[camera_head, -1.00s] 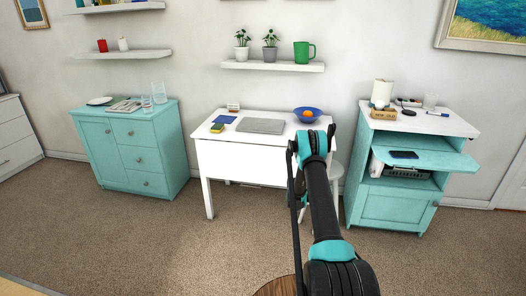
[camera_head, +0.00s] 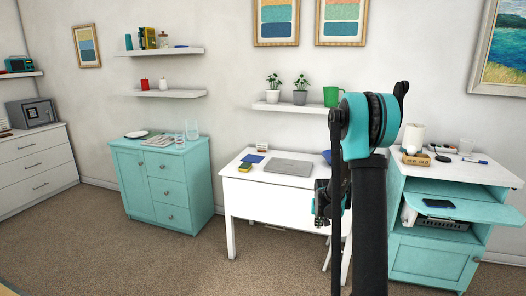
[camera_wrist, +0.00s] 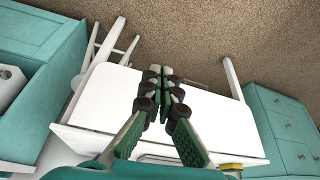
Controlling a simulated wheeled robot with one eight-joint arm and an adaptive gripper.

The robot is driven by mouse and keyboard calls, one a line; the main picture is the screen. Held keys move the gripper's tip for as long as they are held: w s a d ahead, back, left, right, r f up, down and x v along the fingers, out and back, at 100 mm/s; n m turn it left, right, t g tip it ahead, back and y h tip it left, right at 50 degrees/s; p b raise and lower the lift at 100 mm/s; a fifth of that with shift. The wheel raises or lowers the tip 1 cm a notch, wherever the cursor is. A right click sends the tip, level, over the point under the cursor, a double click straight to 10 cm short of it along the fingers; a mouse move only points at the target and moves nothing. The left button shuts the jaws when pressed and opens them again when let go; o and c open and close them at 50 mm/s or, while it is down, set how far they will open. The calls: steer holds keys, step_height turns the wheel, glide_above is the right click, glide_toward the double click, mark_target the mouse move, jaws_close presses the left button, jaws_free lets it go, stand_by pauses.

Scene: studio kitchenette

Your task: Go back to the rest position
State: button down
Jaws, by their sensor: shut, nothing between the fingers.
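My gripper (camera_wrist: 162,78) is shut and empty; its dark, green-padded fingers meet at the tips in the wrist view. In the head view the gripper (camera_head: 322,205) hangs below my raised arm, partly hidden behind it. It shows in front of the right side of the white desk (camera_head: 255,184). The desk's white surface also fills the middle of the wrist view (camera_wrist: 205,112), beyond the fingers.
A grey closed laptop (camera_head: 288,167) lies on the desk. A blue bowl (camera_head: 327,156) is mostly hidden behind my arm. A teal cabinet (camera_head: 135,180) stands left, another teal cabinet (camera_head: 430,258) right. Carpet (camera_head: 170,260) in front is clear.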

steer(key=s+a+r+n, duration=0.15)
steer(key=s+r, duration=0.25)
steer(key=s, duration=0.5)
steer(key=s+a+r+m, duration=0.15)
steer(key=s+r, duration=0.25)
steer(key=s, duration=0.4)
steer(key=s+a+f+n, duration=0.1)
steer(key=s+a+n, duration=0.1)
steer(key=s, duration=1.6)
steer(key=shift+a+f+y, duration=0.15)
steer(key=shift+a+y, duration=0.1)
steer(key=shift+y, duration=0.15)
